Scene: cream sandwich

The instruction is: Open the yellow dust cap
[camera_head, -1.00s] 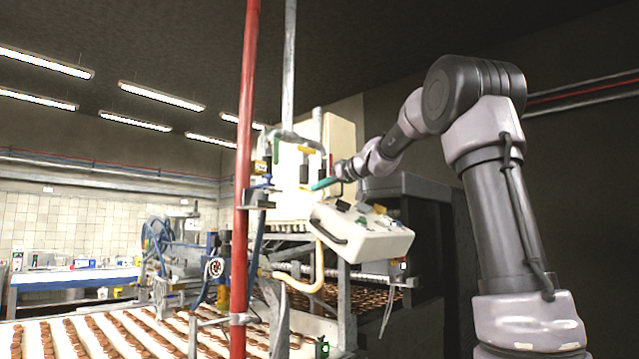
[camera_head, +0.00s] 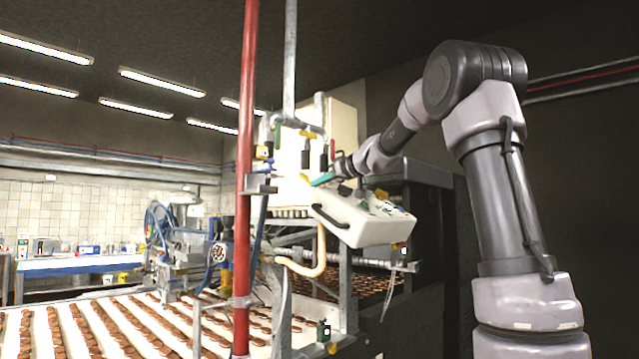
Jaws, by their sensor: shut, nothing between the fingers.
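My gripper (camera_head: 321,179), with teal fingers, is at the end of my arm, in front of the cream upright cabinet and just above the tilted white control box. It looks shut and holds nothing I can see. A small yellow piece (camera_head: 304,178) shows right at the left end of the fingertips; it may be the dust cap, and I cannot tell whether the fingers touch it. A yellow handle (camera_head: 307,134) sits higher on the pipework. All are too small to show detail.
The white control box (camera_head: 355,222) with a black handle is close under my gripper. A red vertical pole (camera_head: 243,200) and grey pipes stand to the left. A conveyor (camera_head: 85,330) with rows of brown sandwiches runs below. Dark machine housing (camera_head: 432,230) is at the right.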

